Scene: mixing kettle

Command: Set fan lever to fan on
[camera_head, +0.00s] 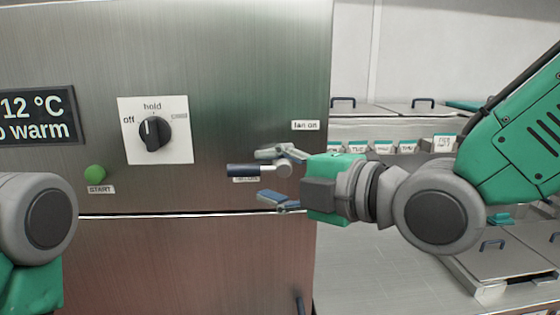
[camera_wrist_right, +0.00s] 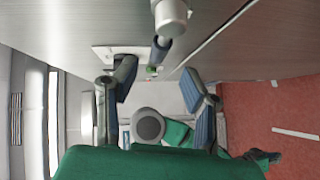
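The fan lever (camera_head: 243,170) is a dark bar on a round metal pivot on the steel cabinet front. It lies level and points left, over a small label that is partly hidden. The "fan on" label (camera_head: 305,125) is above and right of the pivot. My right gripper (camera_head: 264,174) comes in from the right, open, with one finger above the lever and one below. In the right wrist view the lever (camera_wrist_right: 160,50) shows between the spread fingers (camera_wrist_right: 157,80), with gaps on both sides. My left gripper is out of view; only part of its arm shows at lower left.
A dial (camera_head: 155,133) marked "off" and "hold", a green START button (camera_head: 95,174) and a display (camera_head: 36,117) are on the cabinet front left of the lever. A counter with lidded bins (camera_head: 410,108) stands to the right. The space before the panel's middle is clear.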

